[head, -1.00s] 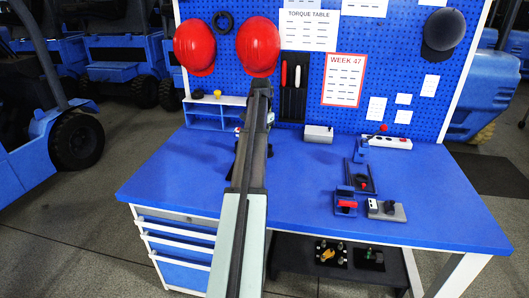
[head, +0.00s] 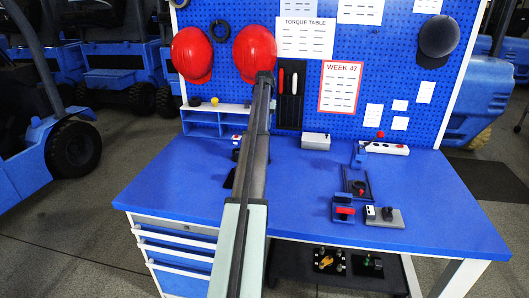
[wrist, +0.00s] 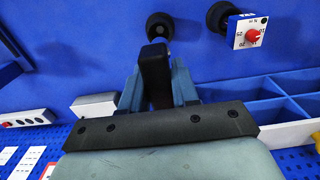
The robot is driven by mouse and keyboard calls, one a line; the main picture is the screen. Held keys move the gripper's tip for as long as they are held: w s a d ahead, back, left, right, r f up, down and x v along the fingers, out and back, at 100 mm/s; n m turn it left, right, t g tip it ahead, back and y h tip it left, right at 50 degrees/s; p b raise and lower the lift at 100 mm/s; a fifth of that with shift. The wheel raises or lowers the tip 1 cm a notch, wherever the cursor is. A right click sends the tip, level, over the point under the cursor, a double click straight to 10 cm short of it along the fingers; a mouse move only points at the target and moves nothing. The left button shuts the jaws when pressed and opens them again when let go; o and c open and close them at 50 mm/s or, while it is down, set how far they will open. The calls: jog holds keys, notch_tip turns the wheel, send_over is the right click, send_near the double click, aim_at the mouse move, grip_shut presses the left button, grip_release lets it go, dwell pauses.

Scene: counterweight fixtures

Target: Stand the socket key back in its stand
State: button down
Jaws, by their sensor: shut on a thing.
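In the wrist view my gripper (wrist: 158,88) has its blue-grey fingers closed on a dark upright piece (wrist: 154,72), which I take to be the socket key. Only its black blocky end shows clearly; the rest is hidden between the fingers. Just beyond it a black round piece (wrist: 160,26) stands on the blue bench top; I cannot tell whether it is the stand or whether the key touches it. In the head view my own arm hides the gripper and the key.
A white dial box with a red knob (wrist: 252,33) stands beside another black round piece (wrist: 219,17). A blue-and-white shelf unit (head: 219,120) and a grey box (head: 316,141) stand at the back. Clamp-like fixtures (head: 343,210) occupy the right of the bench; its front left is clear.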

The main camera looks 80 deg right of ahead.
notch_tip(320, 180, down, 9)
dwell(0.5)
jog(key=shift+f, duration=0.65)
jog(key=c, duration=0.8)
grip_release()
jog(key=shift+c, duration=0.2)
notch_tip(320, 180, up, 13)
jog(key=shift+r, duration=0.15)
jog(key=shift+w, duration=0.1)
